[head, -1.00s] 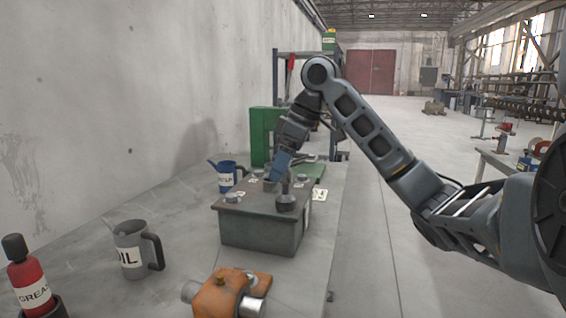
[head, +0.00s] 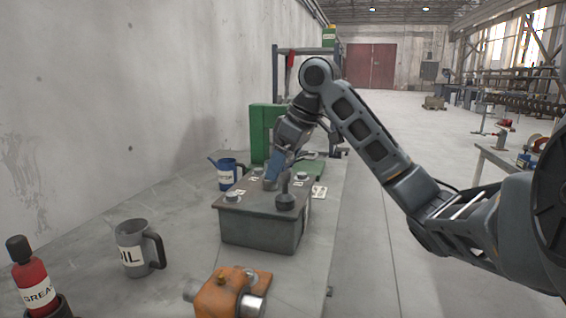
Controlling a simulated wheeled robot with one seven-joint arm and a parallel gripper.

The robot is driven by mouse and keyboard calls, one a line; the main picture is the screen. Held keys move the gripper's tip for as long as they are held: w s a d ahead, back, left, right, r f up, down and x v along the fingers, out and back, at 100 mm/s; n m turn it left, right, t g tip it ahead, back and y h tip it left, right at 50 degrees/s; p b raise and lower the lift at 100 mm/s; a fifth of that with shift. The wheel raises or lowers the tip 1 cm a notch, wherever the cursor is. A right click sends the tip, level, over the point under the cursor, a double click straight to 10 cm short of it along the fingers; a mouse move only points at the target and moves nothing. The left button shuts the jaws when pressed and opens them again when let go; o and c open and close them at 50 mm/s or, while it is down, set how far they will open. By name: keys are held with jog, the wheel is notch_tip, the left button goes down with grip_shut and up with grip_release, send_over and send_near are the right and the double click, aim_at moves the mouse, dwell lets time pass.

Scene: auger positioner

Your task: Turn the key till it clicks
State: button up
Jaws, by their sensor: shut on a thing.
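A dark grey control box (head: 258,233) stands on the bench, with several round fittings, small white labels and a black knobbed lever (head: 286,194) on its top. My gripper (head: 270,184) reaches down to the box top, behind and left of the lever. Its blue-grey fingers are shut on the key, low against the top face. The key itself is hidden by the fingers, so its angle cannot be told.
A blue pot (head: 227,175) stands behind the box's left side, a grey OIL jug (head: 132,248) to its left and an orange clamp (head: 218,297) in front. A red grease bottle (head: 33,282) is at lower left. A green case (head: 266,131) stands behind; the aisle at right is clear.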

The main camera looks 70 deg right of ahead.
jog(key=shift+r+m+h+p, duration=0.15)
jog(key=shift+m+h+p, duration=0.55)
jog(key=shift+m+p, duration=1.15)
jog(key=shift+d+m+p, duration=0.1)
jog(key=shift+m+p, duration=0.35)
jog(key=shift+p, duration=0.2)
jog(key=shift+m+g+h+p, duration=0.45)
jog(key=shift+m+p, duration=0.35)
jog(key=shift+p, duration=0.45)
jog(key=shift+n, duration=0.4)
jog(key=shift+r+p, duration=2.25)
jog(key=shift+r, duration=1.15)
